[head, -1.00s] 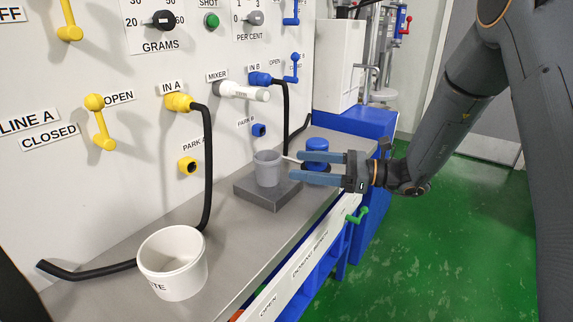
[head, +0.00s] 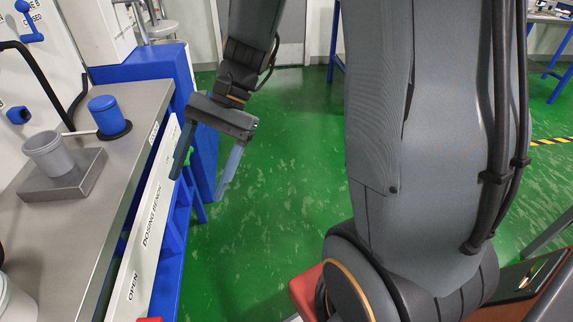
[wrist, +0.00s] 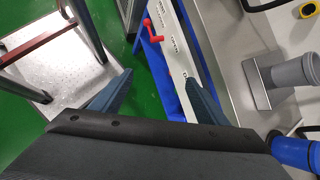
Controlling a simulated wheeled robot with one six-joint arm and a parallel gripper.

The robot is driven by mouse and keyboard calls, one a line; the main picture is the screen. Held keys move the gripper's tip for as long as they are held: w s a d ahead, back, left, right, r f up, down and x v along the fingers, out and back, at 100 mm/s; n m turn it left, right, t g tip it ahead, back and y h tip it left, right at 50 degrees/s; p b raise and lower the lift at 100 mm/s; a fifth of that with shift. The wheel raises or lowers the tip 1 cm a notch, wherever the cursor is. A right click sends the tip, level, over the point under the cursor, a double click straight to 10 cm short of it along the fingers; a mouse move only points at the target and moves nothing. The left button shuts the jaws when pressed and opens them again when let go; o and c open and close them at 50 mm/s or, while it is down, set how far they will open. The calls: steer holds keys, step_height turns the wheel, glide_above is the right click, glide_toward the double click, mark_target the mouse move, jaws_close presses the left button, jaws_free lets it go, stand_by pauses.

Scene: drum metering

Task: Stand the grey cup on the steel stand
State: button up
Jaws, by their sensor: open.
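The grey cup (head: 48,154) stands upright on the steel stand (head: 66,180) on the bench at the left of the head view. In the wrist view the cup (wrist: 297,70) and the stand (wrist: 252,82) show at the right. A pale handle reaches from the cup toward the blue cup. My gripper (head: 199,186) is open and empty. It hangs over the green floor, to the right of the bench's front edge, apart from the cup. Its fingers also show in the wrist view (wrist: 158,92).
A blue cup (head: 107,114) stands on a dark round base behind the stand. A white tub (head: 12,303) is partly cut off at lower left. The bench front (head: 146,235) lies beside my gripper. Open green floor (head: 285,180) lies to the right.

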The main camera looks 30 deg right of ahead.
steer(key=s+d+n+t+h, duration=0.1)
steer(key=s+d+n+h, duration=0.2)
steer(key=d, duration=0.5)
steer(key=s+d+n+t+h, duration=0.2)
steer(key=s+d+n+h, duration=0.1)
steer(key=d, duration=0.5)
steer(key=shift+f+n+h, duration=0.25)
steer(key=shift+n+h, duration=0.35)
steer(key=shift+h, duration=0.1)
steer(key=shift+s, duration=0.1)
steer(key=a+r+n+p, duration=0.1)
steer(key=a+r+p, duration=0.3)
steer(key=p, duration=0.4)
steer(key=shift+s+a+r+n, duration=0.3)
steer(key=shift+s+r+n, duration=0.05)
steer(key=shift+r+n, duration=0.05)
